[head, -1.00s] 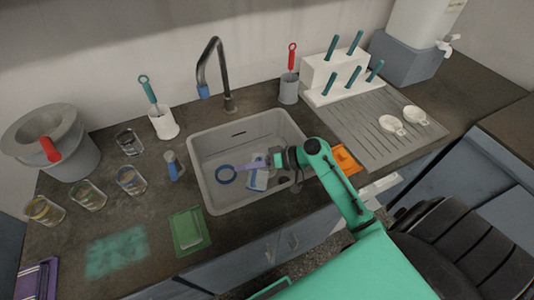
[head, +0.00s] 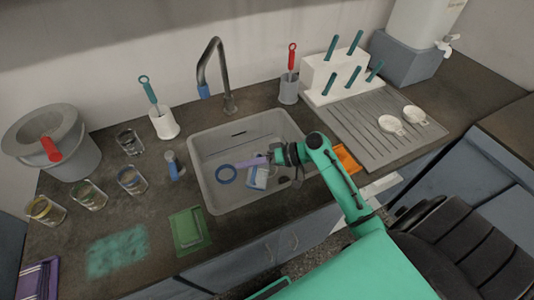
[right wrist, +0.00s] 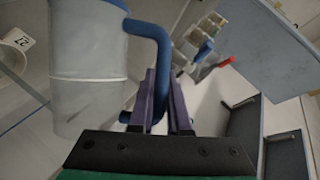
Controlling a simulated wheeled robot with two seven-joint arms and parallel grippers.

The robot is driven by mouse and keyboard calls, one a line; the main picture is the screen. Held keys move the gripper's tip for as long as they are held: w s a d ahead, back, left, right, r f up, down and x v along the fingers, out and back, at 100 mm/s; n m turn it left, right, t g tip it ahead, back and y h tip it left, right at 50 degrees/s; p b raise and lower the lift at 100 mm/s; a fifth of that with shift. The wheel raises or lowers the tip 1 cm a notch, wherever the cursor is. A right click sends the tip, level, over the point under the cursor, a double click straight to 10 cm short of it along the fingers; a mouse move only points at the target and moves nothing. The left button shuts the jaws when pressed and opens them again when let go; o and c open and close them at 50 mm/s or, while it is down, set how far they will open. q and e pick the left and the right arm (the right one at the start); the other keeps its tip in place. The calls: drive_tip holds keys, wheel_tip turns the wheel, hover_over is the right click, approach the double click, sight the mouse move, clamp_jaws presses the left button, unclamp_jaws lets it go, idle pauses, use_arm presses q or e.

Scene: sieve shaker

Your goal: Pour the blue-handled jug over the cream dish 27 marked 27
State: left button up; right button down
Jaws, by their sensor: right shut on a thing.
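The jug (right wrist: 88,65) is a pale, see-through vessel with a blue handle, seen large at the left of the right wrist view. My right gripper (right wrist: 160,100) has its purple fingers shut on the blue handle. In the head view this gripper (head: 253,162) is over the grey sink, beside a blue ring (head: 227,175) that looks like the jug's rim. A cream dish with a 27 label (right wrist: 18,42) shows at the left edge of the right wrist view, partly cut off. Two cream dishes (head: 391,125) (head: 415,115) stand on the drainboard; their marks are unreadable. My left gripper is out of view.
The sink (head: 207,190) holds a blue-and-white item (head: 258,178) and dark objects. A tap (head: 226,85) rises behind it. The drainboard (head: 370,145) and white rack (head: 330,75) are at right. Several glasses (head: 130,181), a bucket (head: 80,155) and a green tray (head: 205,243) are at left.

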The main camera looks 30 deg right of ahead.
sight(253, 153)
drive_tip(key=shift+w+d+r+m+g+y, duration=0.3)
drive_tip(key=shift+r+m, duration=0.2)
drive_tip(key=shift+r, duration=0.1)
idle(1.1)
drive_tip(key=shift+w+d+r+m+y, duration=0.3)
drive_tip(key=shift+w+d+r+m, duration=0.15)
drive_tip(key=shift+r+m, duration=0.15)
idle(1.3)
drive_tip(key=shift+w+d+r+m+y+b, duration=0.2)
drive_tip(key=shift+w+d+m, duration=0.1)
drive_tip(key=shift+w+d, duration=0.2)
drive_tip(key=shift+w+d+r+m+y+b, duration=0.2)
drive_tip(key=shift+w+d+m, duration=0.15)
drive_tip(key=shift+w, duration=0.1)
drive_tip(key=shift+d, duration=0.1)
drive_tip(key=shift+w+d+r+g, duration=0.15)
drive_tip(key=shift+w+g, duration=0.1)
drive_tip(key=shift+g, duration=0.05)
drive_tip(key=shift+w+d+r+m+y, duration=0.15)
drive_tip(key=shift+w+m+y, duration=0.05)
drive_tip(key=shift+m+y, duration=0.15)
